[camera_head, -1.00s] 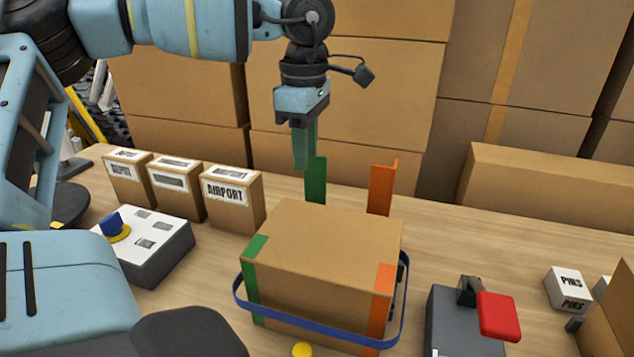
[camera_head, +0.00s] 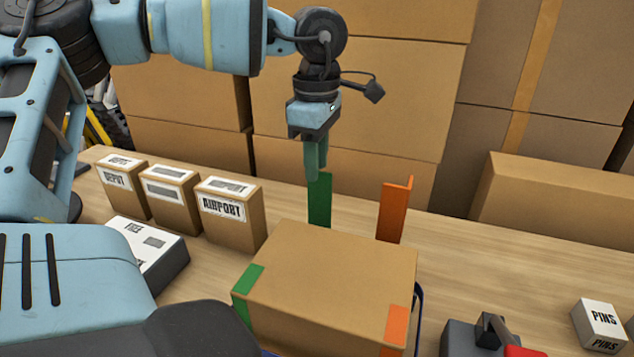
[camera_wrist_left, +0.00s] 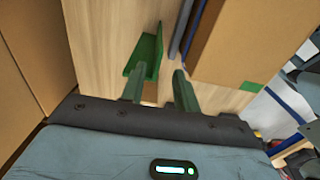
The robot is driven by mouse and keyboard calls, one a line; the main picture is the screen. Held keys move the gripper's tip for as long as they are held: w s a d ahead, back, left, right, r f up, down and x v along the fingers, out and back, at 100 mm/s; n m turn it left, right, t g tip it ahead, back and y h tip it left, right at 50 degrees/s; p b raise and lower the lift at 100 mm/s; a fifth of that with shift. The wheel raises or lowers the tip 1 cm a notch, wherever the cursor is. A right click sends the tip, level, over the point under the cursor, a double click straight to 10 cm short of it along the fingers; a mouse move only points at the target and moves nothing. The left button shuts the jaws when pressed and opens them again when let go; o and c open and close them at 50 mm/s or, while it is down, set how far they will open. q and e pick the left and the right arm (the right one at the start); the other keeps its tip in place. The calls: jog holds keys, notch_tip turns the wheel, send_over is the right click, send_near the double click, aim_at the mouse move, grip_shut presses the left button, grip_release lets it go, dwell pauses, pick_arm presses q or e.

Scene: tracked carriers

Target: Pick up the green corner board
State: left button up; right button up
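The green corner board (camera_head: 320,201) stands upright on the table behind the brown carton. In the left wrist view the green corner board (camera_wrist_left: 146,54) shows as an L shape just beyond the fingertips. My left gripper (camera_head: 316,172) points down at its top end, and the fingertips overlap it slightly in the head view. In the left wrist view the two fingers of my left gripper (camera_wrist_left: 158,86) are apart with nothing between them. I cannot tell whether they touch the board. My right gripper is not in view.
An orange corner board (camera_head: 393,210) stands to the right. The taped carton (camera_head: 330,275) is in front. Large cartons (camera_head: 370,90) line the back. Bare table lies right of the orange board.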

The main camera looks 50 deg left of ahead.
aim_at(320, 183)
pick_arm(q)
jog(key=shift+w+d+f, duration=0.1)
jog(key=shift+w+f, duration=0.05)
jog(key=shift+f, duration=1.15)
jog(key=shift+w+f, duration=0.15)
jog(key=shift+f, duration=1.1)
grip_shut()
